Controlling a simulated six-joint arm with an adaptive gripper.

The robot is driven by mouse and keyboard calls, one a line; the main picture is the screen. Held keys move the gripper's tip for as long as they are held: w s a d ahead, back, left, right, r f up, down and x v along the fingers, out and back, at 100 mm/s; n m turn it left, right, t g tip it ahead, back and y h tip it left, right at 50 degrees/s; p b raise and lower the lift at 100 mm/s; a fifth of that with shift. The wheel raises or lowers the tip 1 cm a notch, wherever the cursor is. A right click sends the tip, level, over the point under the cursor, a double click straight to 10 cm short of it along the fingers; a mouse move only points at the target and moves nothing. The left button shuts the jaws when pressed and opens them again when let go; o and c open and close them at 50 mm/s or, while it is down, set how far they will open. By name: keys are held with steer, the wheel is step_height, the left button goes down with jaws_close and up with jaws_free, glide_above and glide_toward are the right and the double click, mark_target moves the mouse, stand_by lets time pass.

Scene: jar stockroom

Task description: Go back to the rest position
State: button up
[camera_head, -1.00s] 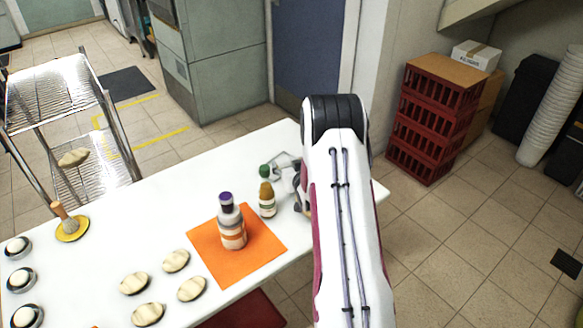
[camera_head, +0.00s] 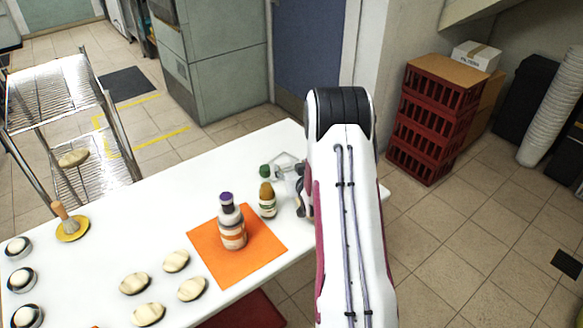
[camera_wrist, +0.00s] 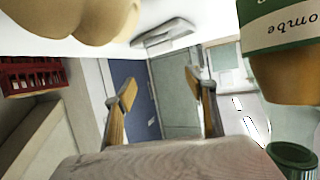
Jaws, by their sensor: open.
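My gripper (camera_head: 284,162) is at the back right of the white table, partly hidden by my arm. In the wrist view its two fingers (camera_wrist: 160,88) are spread apart with nothing between them. A green-capped bottle with amber contents (camera_head: 267,207) stands on the table just left of my gripper, apart from it. This bottle also shows large and upside down at the right of the wrist view (camera_wrist: 288,78), beside the fingers. A purple-capped bottle (camera_head: 232,232) with an orange and white label stands upright on an orange mat (camera_head: 262,253).
Several pale oval pieces (camera_head: 176,261) lie left of the mat. A wire rack (camera_head: 52,92) is beyond. Red crates (camera_head: 424,138) stand on the floor at right.

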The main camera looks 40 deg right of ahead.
stand_by(0.3)
step_height(320, 180, up, 7)
steer(key=w+a+n, duration=0.2)
steer(key=a, duration=0.1)
steer(key=s+a+r+g+y, duration=0.1)
steer(key=s+a+r, duration=0.3)
steer(key=a+r, duration=0.35)
steer(key=s+a+r+g+y, duration=0.1)
steer(key=s+a+r, duration=0.3)
steer(key=a+r, duration=0.35)
steer(key=s+a+r+g+y, duration=0.1)
steer(key=s+a, duration=0.4)
steer(key=s, duration=0.5)
steer(key=s+a+r+n+g+y, duration=0.1)
steer(key=s+a+g, duration=0.1)
steer(key=s+a, duration=0.4)
steer(key=s+a+r+n+g+y, duration=0.1)
steer(key=s+a, duration=0.5)
steer(key=s, duration=1)
steer(key=shift+r+g, duration=0.4)
steer(key=shift+r, duration=0.15)
steer(key=shift+o, duration=0.5)
steer(key=shift+w, duration=0.1)
